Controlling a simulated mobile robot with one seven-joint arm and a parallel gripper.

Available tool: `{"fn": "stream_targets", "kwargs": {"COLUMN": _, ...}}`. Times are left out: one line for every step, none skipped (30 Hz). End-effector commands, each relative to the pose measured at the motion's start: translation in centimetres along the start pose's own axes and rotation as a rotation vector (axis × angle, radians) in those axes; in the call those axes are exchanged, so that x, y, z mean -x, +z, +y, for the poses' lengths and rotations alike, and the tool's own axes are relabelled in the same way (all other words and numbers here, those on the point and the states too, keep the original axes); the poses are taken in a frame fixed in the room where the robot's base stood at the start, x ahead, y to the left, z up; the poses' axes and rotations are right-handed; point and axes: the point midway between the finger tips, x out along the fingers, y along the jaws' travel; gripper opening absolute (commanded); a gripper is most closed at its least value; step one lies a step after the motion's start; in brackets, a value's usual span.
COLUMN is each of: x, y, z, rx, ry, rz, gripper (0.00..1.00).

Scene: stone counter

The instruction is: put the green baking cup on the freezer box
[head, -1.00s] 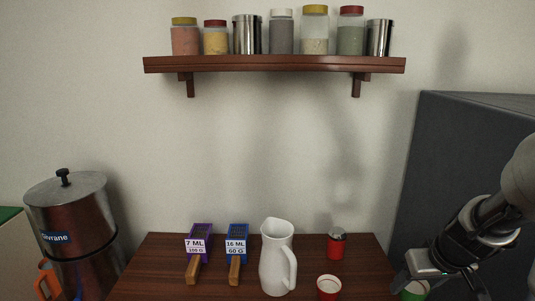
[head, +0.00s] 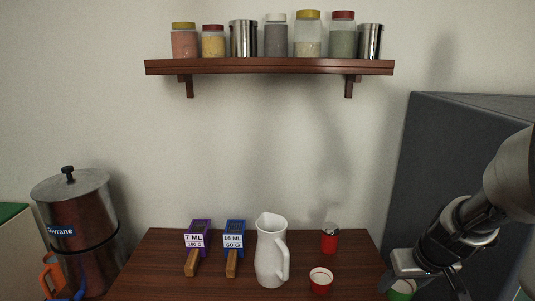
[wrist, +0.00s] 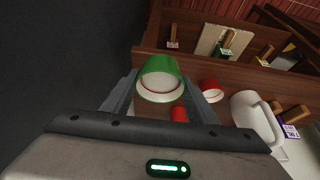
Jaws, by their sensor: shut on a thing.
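The green baking cup (wrist: 160,72) with its pale rim sits between the fingers of my gripper (wrist: 160,98) in the wrist view. My gripper is shut on it. In the head view the cup (head: 403,289) shows at the lower right, partly hidden by my gripper (head: 402,283), near the counter's right edge. A large dark grey box (head: 455,140) stands right of the counter, behind my arm. It may be the freezer box; no label shows. I cannot tell whether the cup touches any surface.
On the brown counter (head: 150,285) stand a white pitcher (head: 270,255), a red cup (head: 320,282), a red canister (head: 329,241) and two labelled wooden-handled items (head: 234,245). A steel urn (head: 75,215) is at left. A wall shelf (head: 270,67) holds several jars.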

Motion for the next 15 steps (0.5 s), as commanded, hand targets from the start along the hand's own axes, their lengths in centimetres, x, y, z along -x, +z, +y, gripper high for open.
{"fn": "stream_targets", "kwargs": {"x": 0.1, "y": -0.4, "z": -0.8, "rx": 0.004, "ry": -0.001, "rz": -0.001, "gripper": 0.29}}
{"fn": "stream_targets", "kwargs": {"x": 0.1, "y": -0.6, "z": -1.2, "rx": 0.004, "ry": -0.001, "rz": 0.000, "gripper": 0.29}}
{"fn": "stream_targets", "kwargs": {"x": 0.1, "y": -0.8, "z": -1.8, "rx": 0.002, "ry": -0.001, "rz": -0.001, "gripper": 0.29}}
{"fn": "stream_targets", "kwargs": {"x": 0.0, "y": -1.0, "z": -2.3, "rx": 0.002, "ry": -0.001, "rz": -0.001, "gripper": 0.29}}
{"fn": "stream_targets", "kwargs": {"x": 0.0, "y": -1.2, "z": -2.8, "rx": 0.001, "ry": -0.001, "rz": -0.001, "gripper": 0.29}}
{"fn": "stream_targets", "kwargs": {"x": 0.0, "y": -1.5, "z": -3.5, "rx": 0.001, "ry": 0.000, "rz": -0.001, "gripper": 0.29}}
{"fn": "stream_targets", "kwargs": {"x": -0.1, "y": -1.7, "z": -4.1, "rx": 0.000, "ry": -0.001, "rz": -0.002, "gripper": 0.29}}
{"fn": "stream_targets", "kwargs": {"x": -0.1, "y": -1.9, "z": -4.6, "rx": 0.002, "ry": 0.000, "rz": -0.002, "gripper": 0.29}}
{"fn": "stream_targets", "kwargs": {"x": -0.1, "y": -2.2, "z": -5.4, "rx": 0.001, "ry": 0.000, "rz": 0.000, "gripper": 0.29}}
{"fn": "stream_targets", "kwargs": {"x": -0.1, "y": -2.5, "z": -6.1, "rx": 0.002, "ry": 0.000, "rz": -0.001, "gripper": 0.29}}
{"fn": "stream_targets", "kwargs": {"x": -0.1, "y": -2.7, "z": -6.7, "rx": 0.003, "ry": 0.000, "rz": -0.001, "gripper": 0.29}}
{"fn": "stream_targets", "kwargs": {"x": -0.1, "y": -3.0, "z": -7.6, "rx": 0.003, "ry": 0.000, "rz": -0.001, "gripper": 0.29}}
{"fn": "stream_targets", "kwargs": {"x": -0.1, "y": -3.3, "z": -8.4, "rx": 0.005, "ry": -0.001, "rz": 0.000, "gripper": 0.29}}
{"fn": "stream_targets", "kwargs": {"x": -0.1, "y": -3.5, "z": -9.2, "rx": 0.006, "ry": -0.001, "rz": -0.001, "gripper": 0.29}}
{"fn": "stream_targets", "kwargs": {"x": 0.0, "y": -3.9, "z": -10.3, "rx": 0.009, "ry": -0.002, "rz": -0.001, "gripper": 0.29}}
